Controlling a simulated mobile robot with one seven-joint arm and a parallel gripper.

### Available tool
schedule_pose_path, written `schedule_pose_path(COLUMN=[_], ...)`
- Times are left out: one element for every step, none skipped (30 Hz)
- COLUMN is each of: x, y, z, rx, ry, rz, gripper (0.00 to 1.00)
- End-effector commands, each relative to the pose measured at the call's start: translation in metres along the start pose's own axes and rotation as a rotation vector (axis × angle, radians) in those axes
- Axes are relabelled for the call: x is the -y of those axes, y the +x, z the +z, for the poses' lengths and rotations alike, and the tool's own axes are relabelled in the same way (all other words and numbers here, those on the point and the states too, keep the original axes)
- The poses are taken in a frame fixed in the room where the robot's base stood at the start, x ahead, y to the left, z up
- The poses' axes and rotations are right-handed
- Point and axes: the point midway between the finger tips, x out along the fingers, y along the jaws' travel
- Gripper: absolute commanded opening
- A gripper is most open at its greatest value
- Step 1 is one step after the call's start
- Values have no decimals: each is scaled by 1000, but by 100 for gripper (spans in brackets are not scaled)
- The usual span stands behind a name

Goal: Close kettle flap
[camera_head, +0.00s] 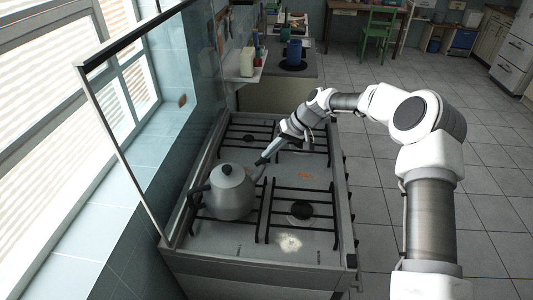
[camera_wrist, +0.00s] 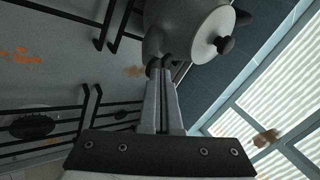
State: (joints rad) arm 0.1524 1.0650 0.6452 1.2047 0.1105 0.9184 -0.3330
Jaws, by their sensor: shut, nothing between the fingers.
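The grey kettle (camera_head: 231,195) stands on the left front burner grate of the stove, with a round lid and a black knob (camera_head: 227,169). Its black handle is on the left and its spout points right, toward my gripper. My gripper (camera_head: 263,160) is shut and empty, its fingertips at the spout's end. In the wrist view the shut fingers (camera_wrist: 162,68) reach the spout side of the kettle (camera_wrist: 172,32), and the pale lid (camera_wrist: 208,38) shows. The fingertips cover the spout opening, so I cannot tell the flap's position or whether they touch it.
The stove top (camera_head: 275,243) has black grates (camera_head: 303,188) around the kettle. A raised glass panel (camera_head: 165,110) stands close on the left, beside the tiled wall and window. Bare steel lies in front of the kettle. A counter with a blue container (camera_head: 294,52) is behind.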

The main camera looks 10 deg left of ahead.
Motion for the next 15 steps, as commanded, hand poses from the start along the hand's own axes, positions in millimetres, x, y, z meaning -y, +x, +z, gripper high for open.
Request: schedule_pose_path(x=[-7, -9, -10, -12, -13, -14, -16, -17, -18, -18, -19, -20, -21, -22, -22], y=[4, 5, 6, 6, 7, 8, 9, 10, 11, 12, 13, 14, 15, 16, 17], z=[0, 0, 0, 0, 0, 1, 1, 1, 1, 1, 2, 2, 2, 3, 3], rx=[4, 7, 13, 18, 22, 28, 31, 35, 41, 45, 50, 54, 58, 62, 67], ry=[20, 30, 41, 51, 60, 73, 83, 92, 105, 113, 122, 134, 143, 151, 162], rz=[-45, -72, -107, -134, -161, -196, -222, -248, -284, -310, -336, -370, -394, -419, -450], gripper=[0, 0, 0, 0, 0, 0, 0, 0, 0, 0, 0, 0, 0, 0, 0])
